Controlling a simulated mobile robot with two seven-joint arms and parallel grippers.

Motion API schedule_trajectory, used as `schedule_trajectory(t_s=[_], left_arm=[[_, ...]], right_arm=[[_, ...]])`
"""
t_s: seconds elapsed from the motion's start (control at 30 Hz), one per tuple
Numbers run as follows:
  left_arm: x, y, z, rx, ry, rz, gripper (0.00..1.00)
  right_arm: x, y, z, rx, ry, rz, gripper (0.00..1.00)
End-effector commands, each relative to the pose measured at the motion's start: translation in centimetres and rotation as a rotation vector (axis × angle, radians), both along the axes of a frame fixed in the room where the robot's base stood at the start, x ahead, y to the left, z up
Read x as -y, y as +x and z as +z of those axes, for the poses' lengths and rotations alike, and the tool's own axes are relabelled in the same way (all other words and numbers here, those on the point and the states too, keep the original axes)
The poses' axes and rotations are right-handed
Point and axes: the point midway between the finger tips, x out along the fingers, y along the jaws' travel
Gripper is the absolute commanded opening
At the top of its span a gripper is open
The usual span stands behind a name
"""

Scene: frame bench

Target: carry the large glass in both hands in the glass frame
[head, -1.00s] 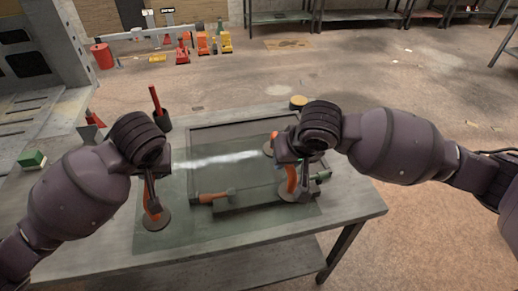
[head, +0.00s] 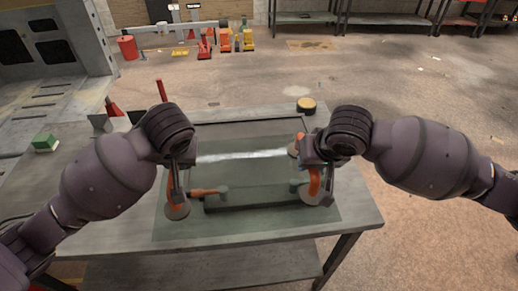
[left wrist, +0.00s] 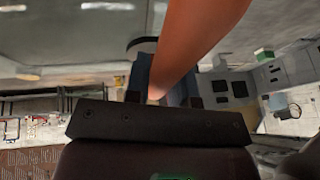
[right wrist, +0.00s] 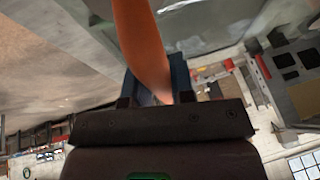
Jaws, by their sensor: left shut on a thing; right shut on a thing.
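The large glass (head: 230,226) is a clear, green-tinted pane lying roughly level over the dark glass frame (head: 250,123) on the bench. Its near edge reaches past the frame's front. My left gripper (head: 176,188) is shut on an orange suction-cup handle at the pane's left side; that handle also shows in the left wrist view (left wrist: 190,45). My right gripper (head: 316,180) is shut on the orange handle at the right side, seen in the right wrist view (right wrist: 142,40). Any gap between pane and frame cannot be told.
An orange-handled tool (head: 207,191) lies at the frame's front left. A yellow disc (head: 306,105) stands at the bench's back right, a green box (head: 45,142) at the left. The bench's front right (head: 350,228) is clear.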

Motion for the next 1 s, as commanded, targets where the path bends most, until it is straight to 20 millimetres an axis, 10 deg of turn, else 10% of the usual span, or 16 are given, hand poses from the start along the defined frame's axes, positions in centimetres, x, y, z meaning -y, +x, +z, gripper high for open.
schedule_trajectory(t_s=[1.0], left_arm=[[0.0, 2.0, -0.4, 0.004, 0.001, 0.001, 0.00]], right_arm=[[0.0, 2.1, -0.5, 0.004, 0.002, -0.002, 0.00]])
